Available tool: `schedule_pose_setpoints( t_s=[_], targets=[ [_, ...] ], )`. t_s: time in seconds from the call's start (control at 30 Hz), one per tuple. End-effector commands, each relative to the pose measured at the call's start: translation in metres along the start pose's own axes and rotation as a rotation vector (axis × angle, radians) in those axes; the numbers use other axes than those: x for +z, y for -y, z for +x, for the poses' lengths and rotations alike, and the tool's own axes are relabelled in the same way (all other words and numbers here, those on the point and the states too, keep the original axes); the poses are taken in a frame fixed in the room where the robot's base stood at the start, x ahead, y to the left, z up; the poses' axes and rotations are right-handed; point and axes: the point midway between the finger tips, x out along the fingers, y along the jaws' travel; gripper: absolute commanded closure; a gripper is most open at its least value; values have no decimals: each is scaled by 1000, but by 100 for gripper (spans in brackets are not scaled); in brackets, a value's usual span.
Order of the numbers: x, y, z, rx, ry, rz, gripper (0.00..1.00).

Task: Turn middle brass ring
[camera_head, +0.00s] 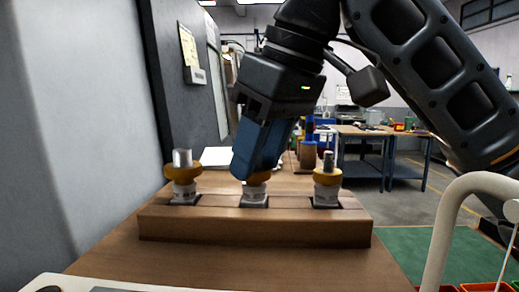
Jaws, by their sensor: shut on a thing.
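Three brass rings sit on posts in a row along a wooden block (255,229) on the table. The left brass ring (183,174) and the right brass ring (328,177) are in plain view, each with a metal stem standing up through it. My gripper (255,172) comes down from above, tilted, and is shut on the middle brass ring (258,178). The gripper's blue fingers hide most of that ring and its stem. The white and grey base below the middle ring still shows in the block.
A grey wall or panel (80,130) stands close on the left. A white sheet (216,156) lies behind the block. Workbenches (375,132) stand at the back right. A pale curved rail (449,215) and a green surface (405,248) are at right front.

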Motion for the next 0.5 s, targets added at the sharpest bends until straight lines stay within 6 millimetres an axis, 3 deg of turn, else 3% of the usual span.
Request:
schedule_pose_setpoints(
  t_s=[0.3,0.5],
  targets=[
    [0,0,0,0,0,0,31],
    [0,0,0,0,0,-1,31]
  ],
)
